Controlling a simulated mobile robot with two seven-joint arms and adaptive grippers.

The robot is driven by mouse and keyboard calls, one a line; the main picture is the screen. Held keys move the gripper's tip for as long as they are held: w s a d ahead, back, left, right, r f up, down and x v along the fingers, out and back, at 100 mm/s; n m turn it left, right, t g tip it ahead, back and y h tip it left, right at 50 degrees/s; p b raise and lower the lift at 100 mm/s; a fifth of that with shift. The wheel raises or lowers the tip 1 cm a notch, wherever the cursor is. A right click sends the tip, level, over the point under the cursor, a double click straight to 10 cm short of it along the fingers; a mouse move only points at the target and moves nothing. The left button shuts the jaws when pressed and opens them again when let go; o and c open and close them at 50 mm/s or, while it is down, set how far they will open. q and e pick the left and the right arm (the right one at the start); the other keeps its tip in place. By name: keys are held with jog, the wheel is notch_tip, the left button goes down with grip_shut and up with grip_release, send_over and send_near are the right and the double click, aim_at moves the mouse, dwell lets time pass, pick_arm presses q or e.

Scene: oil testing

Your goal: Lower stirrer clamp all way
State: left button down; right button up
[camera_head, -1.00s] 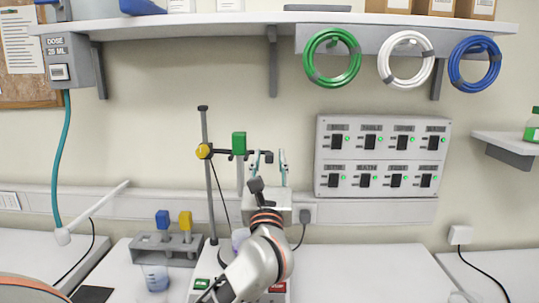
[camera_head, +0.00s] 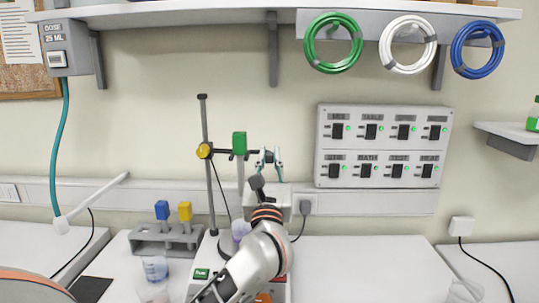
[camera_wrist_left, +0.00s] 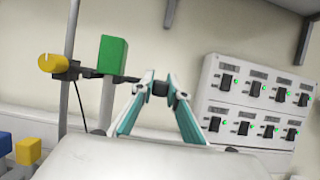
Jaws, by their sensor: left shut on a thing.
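The stirrer clamp has a yellow knob (camera_head: 203,151) on an upright grey rod (camera_head: 205,120), and a thin black bar (camera_head: 222,152) runs right from it. A green block (camera_head: 239,143) sits on the bar, with a grey shaft below. The clamp is partway up the rod, well above the base. My left gripper (camera_head: 269,154) is shut on the bar's right end. In the left wrist view its teal-lined fingertips (camera_wrist_left: 160,87) close on the black bar end, right of the green block (camera_wrist_left: 113,56). My right gripper is not in view.
A pale translucent vessel (camera_head: 241,230) stands below the green block, partly hidden by my arm. A grey rack (camera_head: 165,240) with blue and yellow pieces stands left of the stand. A switch panel (camera_head: 383,146) hangs on the wall right. The worktop (camera_head: 365,262) right of my arm is clear.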

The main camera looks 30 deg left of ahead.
pick_arm(q)
notch_tip(320, 180, down, 12)
jog(key=b, duration=0.6)
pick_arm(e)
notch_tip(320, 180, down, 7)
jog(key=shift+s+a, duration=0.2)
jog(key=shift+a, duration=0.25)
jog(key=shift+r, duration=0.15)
pick_arm(q)
jog(key=c, duration=2)
grip_release()
jog(key=shift+o, duration=0.2)
jog(key=shift+r, duration=0.15)
